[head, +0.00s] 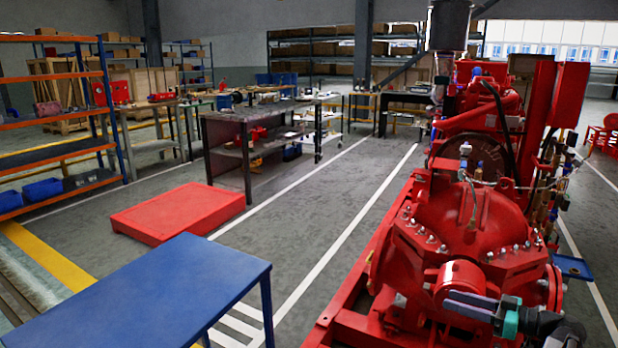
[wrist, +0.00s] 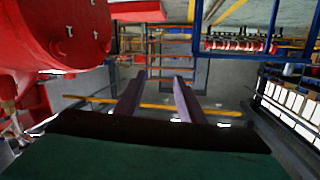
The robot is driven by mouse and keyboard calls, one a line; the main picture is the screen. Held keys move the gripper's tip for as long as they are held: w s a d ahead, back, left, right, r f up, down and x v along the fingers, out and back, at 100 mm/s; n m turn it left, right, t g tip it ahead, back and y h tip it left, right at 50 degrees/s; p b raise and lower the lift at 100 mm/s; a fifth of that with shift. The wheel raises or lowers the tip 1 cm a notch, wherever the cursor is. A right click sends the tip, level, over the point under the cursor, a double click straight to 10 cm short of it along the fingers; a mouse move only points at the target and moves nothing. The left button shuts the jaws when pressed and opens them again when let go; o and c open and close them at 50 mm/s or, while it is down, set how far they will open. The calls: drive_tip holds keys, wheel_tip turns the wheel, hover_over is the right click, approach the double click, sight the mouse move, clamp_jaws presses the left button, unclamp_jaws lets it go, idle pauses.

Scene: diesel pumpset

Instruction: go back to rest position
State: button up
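My gripper (head: 449,302) is at the lower right of the head view, in front of the red pump (head: 465,215). Its two grey fingers point left, near a red cylindrical part of the pump. In the wrist view the fingers of my gripper (wrist: 159,80) stand apart with nothing between them. A large red rounded part (wrist: 50,35) of the machine fills the upper left of the wrist view. I cannot tell the exact gap between the gripper and the pump.
A blue table (head: 150,290) stands at the lower left. A low red platform (head: 178,212) lies on the floor behind it. A workbench (head: 225,150) and an orange-and-blue shelf rack (head: 60,150) stand further back. The marked floor lane (head: 315,215) beside the pump is clear.

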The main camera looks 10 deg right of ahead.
drive_tip(key=w+a+f+n+g+y+p, duration=0.1)
drive_tip(key=w+a+f+g+p, duration=0.15)
drive_tip(key=a, duration=0.45)
drive_tip(key=w+a+f+g+y+p, duration=0.1)
drive_tip(key=a+f+g+p, duration=0.15)
drive_tip(key=a, duration=0.55)
drive_tip(key=w+a+f+n+g+p, duration=0.1)
drive_tip(key=w+a+f, duration=0.15)
drive_tip(key=a, duration=0.45)
drive_tip(key=s+a+f+g+p, duration=0.3)
drive_tip(key=s+a+f, duration=0.15)
drive_tip(key=a, duration=0.45)
drive_tip(key=s+a+f+g+p, duration=0.3)
drive_tip(key=a+f, duration=0.3)
drive_tip(key=a, duration=0.2)
drive_tip(key=s+a+f+m+g+h+p, duration=0.1)
drive_tip(key=s+a+f+g+h+p, duration=0.3)
drive_tip(key=s, duration=0.6)
drive_tip(key=s+a+f+m+g+h+p, duration=0.1)
drive_tip(key=s+a+f+g+h+p, duration=0.3)
drive_tip(key=s, duration=0.6)
drive_tip(key=s+d+f+m+t+h+b, duration=0.1)
drive_tip(key=d+f+m+h, duration=0.1)
drive_tip(key=d, duration=0.3)
drive_tip(key=s+d+f+m+h, duration=0.2)
drive_tip(key=d+f+m, duration=0.2)
drive_tip(key=d, duration=0.1)
drive_tip(key=shift+s+d+t+b, duration=0.25)
drive_tip(key=shift+d+t+b, duration=0.1)
drive_tip(key=shift+t, duration=0.05)
